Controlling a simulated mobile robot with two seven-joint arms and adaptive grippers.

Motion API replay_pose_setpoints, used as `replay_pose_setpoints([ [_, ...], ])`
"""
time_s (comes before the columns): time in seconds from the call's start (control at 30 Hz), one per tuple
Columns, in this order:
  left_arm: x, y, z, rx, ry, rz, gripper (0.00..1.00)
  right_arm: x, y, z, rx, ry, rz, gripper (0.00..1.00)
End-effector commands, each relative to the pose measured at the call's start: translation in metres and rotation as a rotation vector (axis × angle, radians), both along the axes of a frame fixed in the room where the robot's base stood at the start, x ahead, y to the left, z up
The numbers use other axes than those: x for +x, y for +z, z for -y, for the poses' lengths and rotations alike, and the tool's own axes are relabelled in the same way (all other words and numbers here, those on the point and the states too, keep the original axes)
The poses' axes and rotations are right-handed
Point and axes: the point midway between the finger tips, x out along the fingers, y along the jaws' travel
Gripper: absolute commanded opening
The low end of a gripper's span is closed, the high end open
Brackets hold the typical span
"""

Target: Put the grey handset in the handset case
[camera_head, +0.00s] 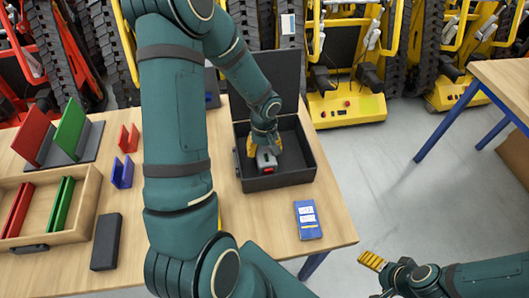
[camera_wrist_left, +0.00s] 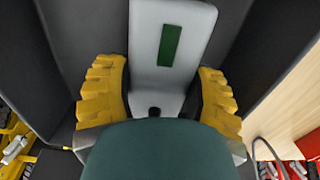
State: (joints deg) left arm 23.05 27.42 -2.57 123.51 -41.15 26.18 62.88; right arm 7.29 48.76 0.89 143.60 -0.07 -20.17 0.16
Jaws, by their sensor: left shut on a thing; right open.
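The handset case (camera_head: 292,177) is a dark open box at the right of the table, with its lid (camera_head: 275,82) raised at the back. My left gripper (camera_head: 259,148) reaches down into the case and is shut on the grey handset (camera_head: 267,161). The handset shows a red patch in the head view. In the left wrist view, the pale grey handset (camera_wrist_left: 171,70) with a green strip lies between the yellow fingers, dark case walls around it. Whether it touches the case floor is unclear. My right gripper (camera_head: 372,261) is open and empty, off the table at the lower right.
A blue box (camera_head: 308,220) lies near the table's right corner. A dark block (camera_head: 106,241), a wooden tray (camera_head: 85,215) with red and green plates, and small red (camera_head: 129,138) and blue (camera_head: 122,172) holders stand at left. Yellow tracked carriers (camera_head: 345,108) stand behind.

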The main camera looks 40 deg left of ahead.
Motion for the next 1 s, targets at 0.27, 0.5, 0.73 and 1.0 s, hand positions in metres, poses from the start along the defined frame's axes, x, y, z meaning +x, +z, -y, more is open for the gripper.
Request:
replay_pose_setpoints([
  [0.27,0.0003,-0.0118,-0.0002,0.0,0.001,0.001,0.15,0.0009,-0.0034,0.0002,0.0,-0.001,0.002,0.81],
  [0.5,0.0001,-0.0159,0.0001,-0.001,0.001,0.001,0.64,0.0017,-0.0081,0.0003,0.0,-0.001,0.004,0.81],
  [0.73,-0.0001,-0.0148,0.0001,-0.001,0.001,0.001,0.9,0.0016,-0.0069,0.0003,0.0,-0.001,0.004,0.81],
  [1.0,-0.0002,-0.0103,0.0,0.0,0.001,0.0,0.9,0.0009,-0.0018,0.0002,0.0,-0.001,0.002,0.81],
])
